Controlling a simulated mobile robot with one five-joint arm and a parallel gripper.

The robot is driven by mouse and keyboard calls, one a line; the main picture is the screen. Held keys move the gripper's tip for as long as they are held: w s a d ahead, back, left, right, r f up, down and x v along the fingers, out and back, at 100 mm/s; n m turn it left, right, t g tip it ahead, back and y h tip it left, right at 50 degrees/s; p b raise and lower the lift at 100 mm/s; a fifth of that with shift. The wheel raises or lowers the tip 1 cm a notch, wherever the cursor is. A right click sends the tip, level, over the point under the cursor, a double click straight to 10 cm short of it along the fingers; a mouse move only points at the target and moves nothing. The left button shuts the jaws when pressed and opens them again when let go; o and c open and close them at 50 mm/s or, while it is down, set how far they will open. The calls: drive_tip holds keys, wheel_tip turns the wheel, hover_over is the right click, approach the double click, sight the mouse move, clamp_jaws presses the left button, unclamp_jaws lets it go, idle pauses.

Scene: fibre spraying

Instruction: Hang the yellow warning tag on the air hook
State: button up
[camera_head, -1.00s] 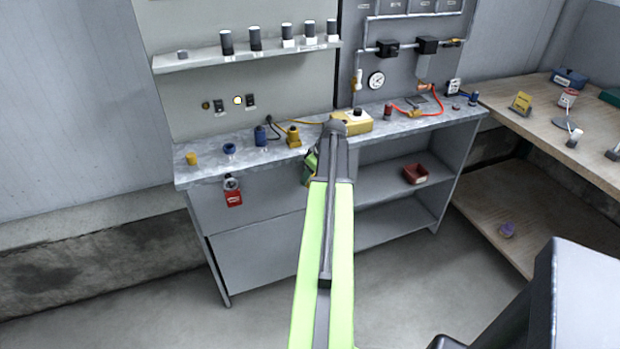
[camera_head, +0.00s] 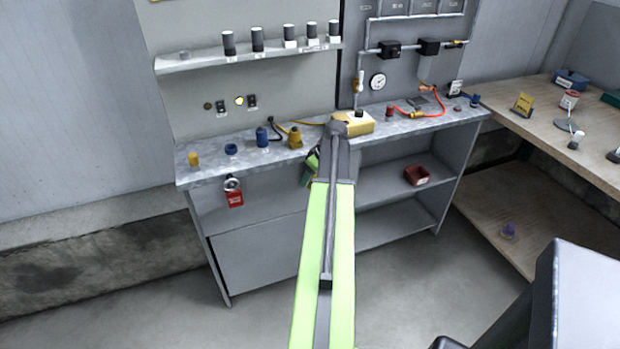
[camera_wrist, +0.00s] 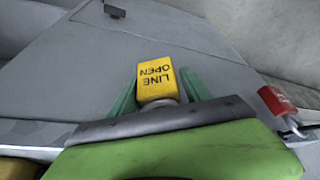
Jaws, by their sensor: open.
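The yellow warning tag (camera_wrist: 156,77), marked "LINE OPEN", shows upside down in the wrist view, in front of the grey bench front. My gripper (camera_wrist: 160,92) is open, with one green finger on each side of the tag's lower part in the picture. I cannot tell whether the fingers touch it. A pale round part shows at the tag's base; what holds the tag there is hidden by my gripper. In the head view my gripper (camera_head: 311,166) is at the bench's front edge, mostly behind my arm, and the tag cannot be made out. I cannot identify the air hook.
A red tag (camera_head: 234,199) with a padlock hangs at the bench front's left. The bench top (camera_head: 210,173) holds caps, fittings and a yellow box (camera_head: 357,123). A red bin (camera_head: 416,175) stands on the lower shelf. A wooden table (camera_head: 490,95) stands at right.

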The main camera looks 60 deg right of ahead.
drive_tip(key=p+v, duration=1.6)
drive_tip(key=v, duration=0.1)
drive_tip(key=shift+r, duration=0.15)
drive_tip(key=shift+s, duration=0.1)
drive_tip(key=shift+a, duration=0.1)
